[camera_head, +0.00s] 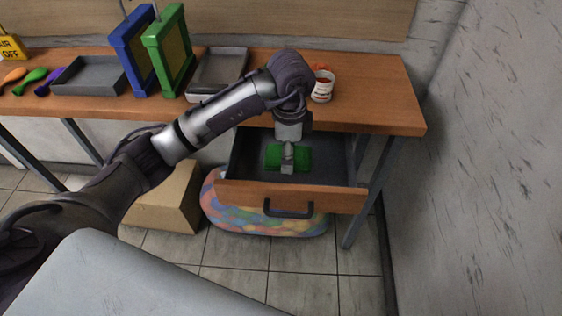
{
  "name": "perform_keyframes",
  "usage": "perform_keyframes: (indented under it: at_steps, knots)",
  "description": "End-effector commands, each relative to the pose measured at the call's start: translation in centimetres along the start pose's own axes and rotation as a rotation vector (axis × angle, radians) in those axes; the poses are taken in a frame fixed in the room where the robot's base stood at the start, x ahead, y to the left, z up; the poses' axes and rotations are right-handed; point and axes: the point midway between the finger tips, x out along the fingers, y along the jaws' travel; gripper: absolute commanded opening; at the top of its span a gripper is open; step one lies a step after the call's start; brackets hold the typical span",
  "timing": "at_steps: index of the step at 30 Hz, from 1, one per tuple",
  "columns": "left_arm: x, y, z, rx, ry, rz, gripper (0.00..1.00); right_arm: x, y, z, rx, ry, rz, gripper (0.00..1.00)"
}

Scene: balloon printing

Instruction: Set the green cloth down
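The green cloth (273,156) is a short rolled shape inside the open drawer (335,196) under the table. My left gripper (288,160) points down into the drawer and is closed around the middle of the cloth, with green showing on both sides of its fingers. The gripper hides the cloth's middle. I cannot tell whether the cloth touches the drawer floor. My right gripper is not in view.
A wall closes the right.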

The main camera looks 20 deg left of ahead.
Motion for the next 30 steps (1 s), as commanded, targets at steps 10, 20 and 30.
perform_keyframes:
  at_steps: [10, 20, 30]
  knots:
    - [2.3, -2.7, 2.1, 0.002, 0.000, -0.001, 0.43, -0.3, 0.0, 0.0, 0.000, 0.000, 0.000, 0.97]
    - [6.0, -2.6, 2.1, 0.003, 0.000, -0.002, 0.43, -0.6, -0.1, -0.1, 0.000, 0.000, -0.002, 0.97]
    - [6.3, -2.6, 2.1, 0.003, 0.000, -0.002, 0.74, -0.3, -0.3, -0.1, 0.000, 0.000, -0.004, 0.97]
